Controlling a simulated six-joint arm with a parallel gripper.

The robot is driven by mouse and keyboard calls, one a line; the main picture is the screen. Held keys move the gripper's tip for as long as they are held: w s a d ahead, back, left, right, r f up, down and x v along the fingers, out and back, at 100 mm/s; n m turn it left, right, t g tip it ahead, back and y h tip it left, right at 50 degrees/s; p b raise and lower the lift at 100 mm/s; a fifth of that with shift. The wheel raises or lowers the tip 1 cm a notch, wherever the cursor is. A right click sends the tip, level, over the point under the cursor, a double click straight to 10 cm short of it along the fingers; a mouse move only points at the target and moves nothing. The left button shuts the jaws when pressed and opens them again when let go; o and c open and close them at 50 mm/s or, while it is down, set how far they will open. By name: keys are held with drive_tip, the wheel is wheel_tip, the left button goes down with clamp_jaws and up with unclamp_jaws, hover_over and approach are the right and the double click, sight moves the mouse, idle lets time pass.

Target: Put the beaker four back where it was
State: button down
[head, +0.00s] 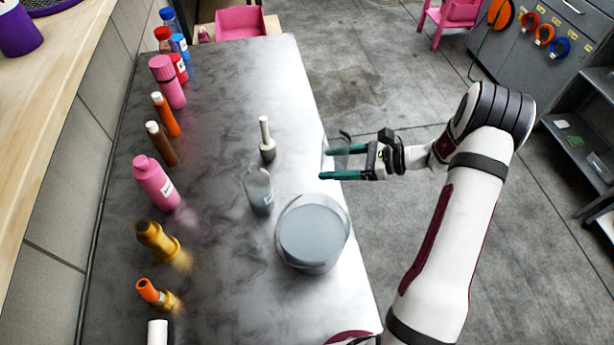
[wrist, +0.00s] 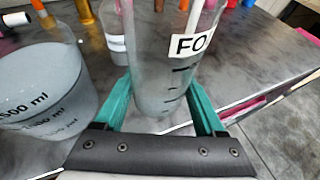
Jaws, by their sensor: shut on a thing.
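Beaker four (wrist: 165,65) is a tall clear glass vessel with dark graduation marks and a white label whose visible letters read "FO". It is upright or nearly so in the wrist view, and faint between the fingers in the head view (head: 333,160). My gripper (head: 322,163) has teal fingers shut on the beaker's sides, and both fingers also show in the wrist view (wrist: 162,100). In the head view it is at the right edge of the grey table (head: 225,110). I cannot tell the beaker's height above the table.
A large beaker of grey liquid (head: 313,235), a smaller labelled beaker (head: 259,190) and a white-handled grey tool (head: 266,145) stand left of my gripper. Several bottles, including a pink one (head: 155,183), line the table's left side. The table's far middle is clear.

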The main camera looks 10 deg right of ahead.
hover_over(307, 182)
wheel_tip(307, 182, down, 4)
drive_tip(key=shift+s+d+r, duration=0.15)
wheel_tip(307, 182, down, 4)
drive_tip(key=shift+f, duration=0.1)
drive_tip(key=shift+f, duration=0.1)
unclamp_jaws()
drive_tip(key=v, duration=1.1)
drive_tip(key=shift+d+r, duration=0.3)
drive_tip(key=shift+s, duration=0.1)
